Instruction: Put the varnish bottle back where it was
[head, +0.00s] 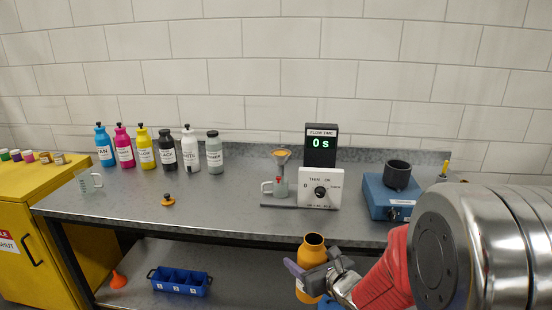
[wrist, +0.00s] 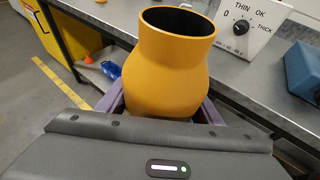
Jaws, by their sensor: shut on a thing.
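My gripper (head: 322,272) is shut around an orange bottle (head: 312,249), in front of the bench's front edge. The bottle is upright or nearly so, with an open, uncapped neck and dark inside. It fills the middle of the wrist view (wrist: 176,62), between the purple-grey fingers. A bit of white label shows on it in the head view, but its text cannot be read, so I cannot confirm that it is the varnish. A small orange cap with a dark knob (head: 168,200) lies on the bench at left of centre.
On the bench (head: 230,190) stand several labelled bottles (head: 145,150) in a back row, a beaker (head: 90,182), a funnel over a cup (head: 281,175), a timer (head: 320,147), a thin-thick dial box (head: 319,190) and a blue device with a dark pot (head: 392,190). The front left-centre is mostly clear.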

